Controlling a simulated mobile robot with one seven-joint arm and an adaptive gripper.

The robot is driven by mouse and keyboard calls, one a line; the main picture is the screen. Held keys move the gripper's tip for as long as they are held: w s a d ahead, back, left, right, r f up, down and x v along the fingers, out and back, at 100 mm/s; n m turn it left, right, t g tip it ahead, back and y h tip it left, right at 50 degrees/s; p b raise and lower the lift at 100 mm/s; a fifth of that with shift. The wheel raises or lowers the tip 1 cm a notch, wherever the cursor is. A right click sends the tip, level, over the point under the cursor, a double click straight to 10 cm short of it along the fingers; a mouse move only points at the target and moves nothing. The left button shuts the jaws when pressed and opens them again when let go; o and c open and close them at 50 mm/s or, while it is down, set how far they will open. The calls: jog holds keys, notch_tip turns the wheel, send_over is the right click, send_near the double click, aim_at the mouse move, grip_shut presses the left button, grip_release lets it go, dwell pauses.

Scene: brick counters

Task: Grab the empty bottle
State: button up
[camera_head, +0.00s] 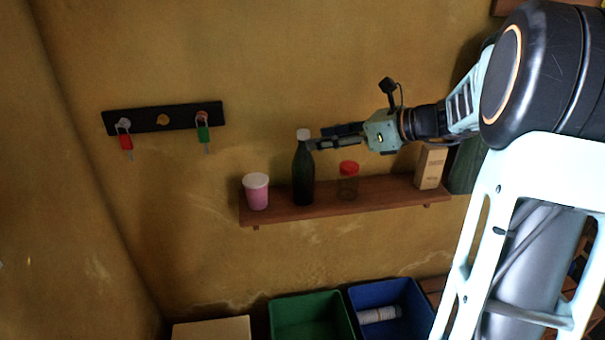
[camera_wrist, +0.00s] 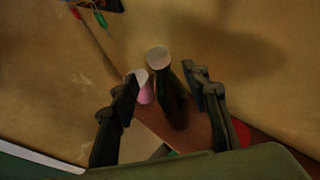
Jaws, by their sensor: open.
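A dark green bottle (camera_head: 303,178) with a white cap stands upright on a wooden wall shelf (camera_head: 385,196). My gripper (camera_head: 312,144) is at the height of the bottle's neck, coming from the right. In the wrist view the bottle (camera_wrist: 172,102) shows between the two open fingers of my gripper (camera_wrist: 165,85), with its white cap toward the camera. I cannot tell whether either finger touches it. Whether the bottle is empty cannot be seen.
A pink cup (camera_head: 257,193) with a white lid stands left of the bottle; a red-lidded jar (camera_head: 348,182) stands right. A wooden box (camera_head: 430,167) is farther right. A key rack (camera_head: 163,119) hangs on the wall. Green (camera_head: 310,318) and blue bins (camera_head: 392,305) are below.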

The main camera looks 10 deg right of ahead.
aim_at(303, 140)
jog(key=x, duration=0.6)
jog(key=shift+w+a+f, duration=0.1)
jog(key=shift+w, duration=0.05)
jog(key=shift+c, duration=0.4)
grip_shut()
